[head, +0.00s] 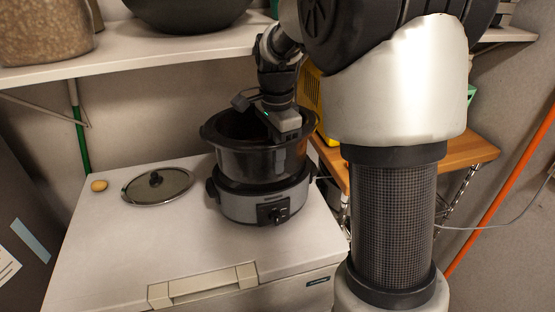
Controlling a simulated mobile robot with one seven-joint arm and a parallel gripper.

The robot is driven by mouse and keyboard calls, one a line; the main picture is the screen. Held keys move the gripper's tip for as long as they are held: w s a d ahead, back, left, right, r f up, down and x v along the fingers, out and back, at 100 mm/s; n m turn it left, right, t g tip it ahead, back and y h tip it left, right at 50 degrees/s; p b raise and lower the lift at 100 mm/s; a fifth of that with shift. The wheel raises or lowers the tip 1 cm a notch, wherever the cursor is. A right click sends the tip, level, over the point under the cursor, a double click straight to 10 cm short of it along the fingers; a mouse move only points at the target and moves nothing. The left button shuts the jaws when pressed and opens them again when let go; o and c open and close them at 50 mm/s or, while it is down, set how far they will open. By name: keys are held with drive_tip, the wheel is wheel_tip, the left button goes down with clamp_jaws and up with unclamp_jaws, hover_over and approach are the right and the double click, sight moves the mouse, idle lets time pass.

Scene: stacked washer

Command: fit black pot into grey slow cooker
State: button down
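The black pot (258,160) is upright and sits over the grey slow cooker (246,207), its lower part at the cooker's top opening. Much of the pot's wall shows above the cooker's rim, and I cannot tell how deep it sits. The cooker stands on the white chest top, with its dial facing front. My gripper (281,135) reaches down at the pot's rim, on the right side of its opening. Its fingertips are hidden by the pot and the gripper body, so I cannot tell whether they are closed on the rim.
A glass lid (158,186) and a small tan round object (99,185) lie left of the cooker on the white chest (130,240). A shelf (150,51) with a dark bowl (188,12) hangs above. A wooden table (468,150) stands at right. The chest's front area is clear.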

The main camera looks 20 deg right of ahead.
drive_tip(key=shift+w+r, duration=0.15)
drive_tip(key=shift+w, duration=0.3)
drive_tip(key=shift+s, duration=0.15)
idle(0.9)
drive_tip(key=shift+p, duration=0.5)
idle(0.3)
drive_tip(key=shift+f, duration=0.3)
idle(0.6)
idle(0.6)
